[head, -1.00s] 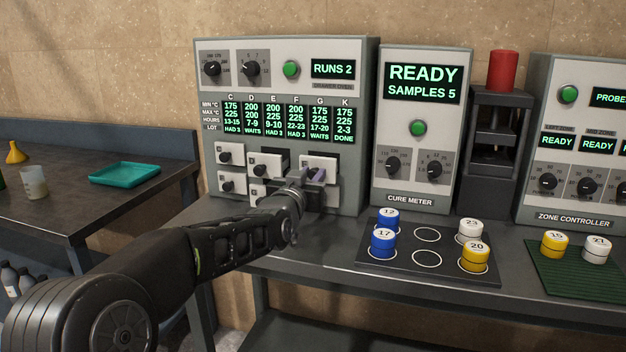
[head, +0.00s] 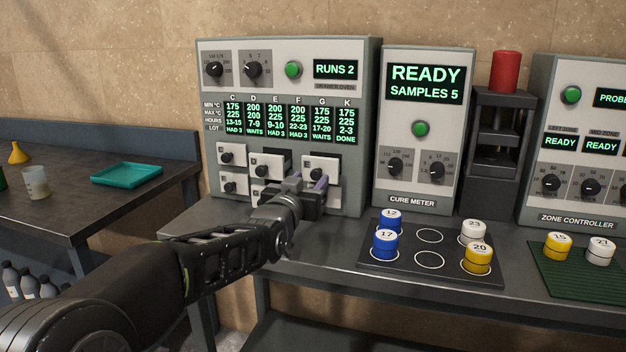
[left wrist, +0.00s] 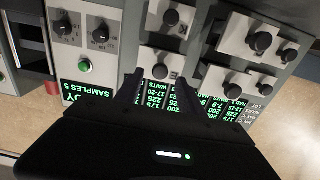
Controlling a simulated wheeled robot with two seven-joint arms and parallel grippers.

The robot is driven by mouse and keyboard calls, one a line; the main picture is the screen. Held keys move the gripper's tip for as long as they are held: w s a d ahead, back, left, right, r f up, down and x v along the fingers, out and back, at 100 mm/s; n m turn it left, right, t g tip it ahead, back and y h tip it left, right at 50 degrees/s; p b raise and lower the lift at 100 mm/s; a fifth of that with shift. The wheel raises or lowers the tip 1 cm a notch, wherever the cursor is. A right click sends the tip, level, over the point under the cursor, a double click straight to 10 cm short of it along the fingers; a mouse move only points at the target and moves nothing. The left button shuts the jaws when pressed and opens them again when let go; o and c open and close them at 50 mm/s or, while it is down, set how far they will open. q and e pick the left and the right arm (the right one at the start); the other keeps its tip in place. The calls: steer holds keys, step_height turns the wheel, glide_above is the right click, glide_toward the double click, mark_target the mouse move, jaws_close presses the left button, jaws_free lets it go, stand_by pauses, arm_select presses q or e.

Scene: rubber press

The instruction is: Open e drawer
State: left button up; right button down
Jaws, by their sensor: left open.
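The drawer oven (head: 285,60) has two rows of pale drawers with black round knobs. My left gripper (head: 312,184) is open in front of its right column, just below the knob of the upper right drawer (head: 321,164). In the left wrist view, which is turned over, this drawer (left wrist: 155,63) shows between and beyond the open fingers (left wrist: 158,88). Its small letter looks like an E, but is hard to read. The fingers hold nothing. The lower right drawer is partly hidden behind the gripper in the head view. My right gripper is out of view.
Dark gaps show beside the upper middle drawer (head: 266,165), which seems to stand out a little. The cure meter (head: 400,202) stands close to the right of the oven. A dark sample plate (head: 400,258) with numbered pucks lies right of my arm. A teal tray (head: 127,173) lies on the left table.

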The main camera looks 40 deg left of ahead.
arm_select(q)
steer(key=v, duration=0.4)
steer(key=shift+s, duration=0.15)
stand_by(0.4)
